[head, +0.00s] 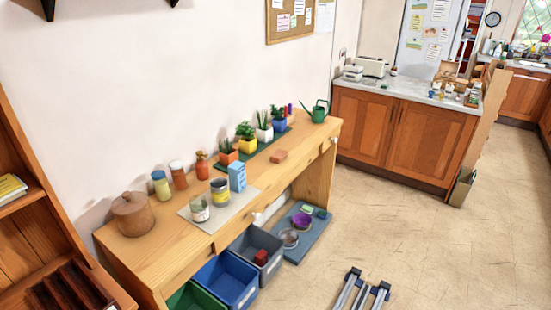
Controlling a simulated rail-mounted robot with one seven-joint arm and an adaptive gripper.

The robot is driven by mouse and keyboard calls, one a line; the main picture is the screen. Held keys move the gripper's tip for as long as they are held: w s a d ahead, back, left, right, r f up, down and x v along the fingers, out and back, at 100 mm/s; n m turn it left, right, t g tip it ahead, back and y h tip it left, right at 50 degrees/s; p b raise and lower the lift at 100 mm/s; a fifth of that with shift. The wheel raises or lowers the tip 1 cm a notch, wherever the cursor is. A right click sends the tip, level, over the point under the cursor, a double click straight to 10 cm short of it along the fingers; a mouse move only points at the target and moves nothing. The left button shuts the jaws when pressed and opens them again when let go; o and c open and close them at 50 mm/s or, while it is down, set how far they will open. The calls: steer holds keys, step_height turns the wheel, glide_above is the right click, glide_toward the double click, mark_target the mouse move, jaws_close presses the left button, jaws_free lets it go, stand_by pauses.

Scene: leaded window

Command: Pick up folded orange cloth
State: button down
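A small, flat, orange-brown folded piece (278,156) lies on the wooden bench top, in front of the green mat with the potted plants. It looks like the folded orange cloth, but it is too small in the head view to make out its fabric or folds. Nothing touches it from above. My gripper is not in view.
The wooden bench (293,170) also bears a blue carton (237,177), tins on a pale mat, jars, a brown lidded pot (133,214) and a green watering can (318,111). Potted plants stand close behind the piece. Bins (227,280) sit below. The floor (410,215) at right is clear.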

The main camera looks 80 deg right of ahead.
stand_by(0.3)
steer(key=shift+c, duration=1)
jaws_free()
